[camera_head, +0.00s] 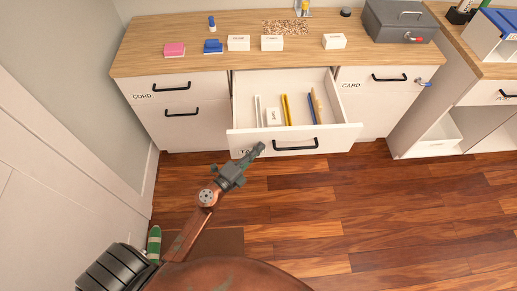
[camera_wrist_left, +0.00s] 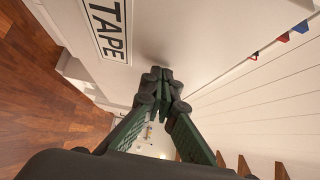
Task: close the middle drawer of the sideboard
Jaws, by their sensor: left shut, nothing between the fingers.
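The sideboard (camera_head: 150,60) stands against the back wall with a wooden top. Its middle drawer (camera_head: 340,139) is pulled out, with a black bar handle (camera_head: 296,145) on its white front. Inside lie a white box (camera_head: 273,117), a yellow stick (camera_head: 286,109) and other slim items. My left gripper (camera_head: 258,149) is shut and empty at the left part of the drawer front, left of the handle. In the left wrist view its fingertips (camera_wrist_left: 160,76) are close to a white panel with a TAPE label (camera_wrist_left: 108,28); contact cannot be told. My right gripper is out of view.
Closed units with black handles flank the drawer; a blue key-like piece (camera_head: 424,83) sticks out at right. The wooden floor (camera_head: 370,200) in front is clear at right.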

